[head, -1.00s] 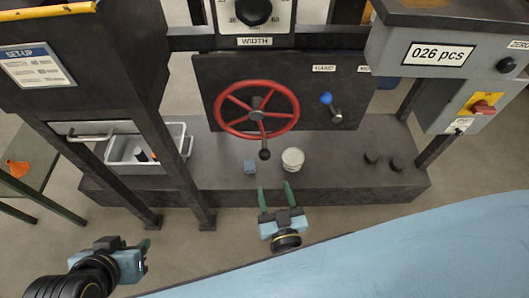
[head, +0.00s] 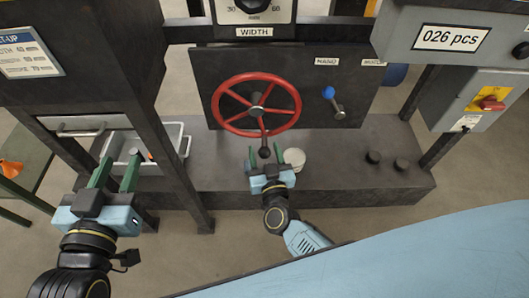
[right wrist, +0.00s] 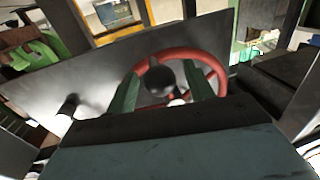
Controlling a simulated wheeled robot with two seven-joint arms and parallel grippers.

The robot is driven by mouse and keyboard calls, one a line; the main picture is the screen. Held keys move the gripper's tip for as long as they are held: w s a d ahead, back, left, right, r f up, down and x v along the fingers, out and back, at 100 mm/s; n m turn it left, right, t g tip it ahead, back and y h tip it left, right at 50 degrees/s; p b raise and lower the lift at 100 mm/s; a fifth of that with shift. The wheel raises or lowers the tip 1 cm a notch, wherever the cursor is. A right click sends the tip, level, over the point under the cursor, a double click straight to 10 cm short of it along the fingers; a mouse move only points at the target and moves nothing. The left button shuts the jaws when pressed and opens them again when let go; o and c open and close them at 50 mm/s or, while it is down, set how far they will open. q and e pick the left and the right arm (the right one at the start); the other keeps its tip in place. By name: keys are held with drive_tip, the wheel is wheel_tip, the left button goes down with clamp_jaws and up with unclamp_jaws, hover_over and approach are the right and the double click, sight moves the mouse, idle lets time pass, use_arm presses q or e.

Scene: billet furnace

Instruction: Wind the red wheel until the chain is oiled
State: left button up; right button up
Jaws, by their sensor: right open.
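The red wheel (head: 257,103) is mounted on a dark panel (head: 203,84), with a black knob handle (head: 264,153) at its lower edge. My right gripper (head: 266,158) is open, its green fingers just below and around the knob in the head view. In the right wrist view the wheel (right wrist: 203,62) and knob (right wrist: 160,77) show between the two fingers (right wrist: 165,88). I cannot tell whether the fingers touch the knob. My left gripper (head: 116,172) is open and empty at the left, in front of the grey bin. No chain can be made out.
A grey bin (head: 185,146) stands on the plinth at left. A white round can (head: 294,159) stands right of my right gripper, partly hidden. A blue-knobbed lever (head: 329,94) is on the panel. Two black pegs (head: 387,161) are at right.

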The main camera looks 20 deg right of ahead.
drive_tip(key=shift+w, duration=0.25)
clamp_jaws()
idle(0.3)
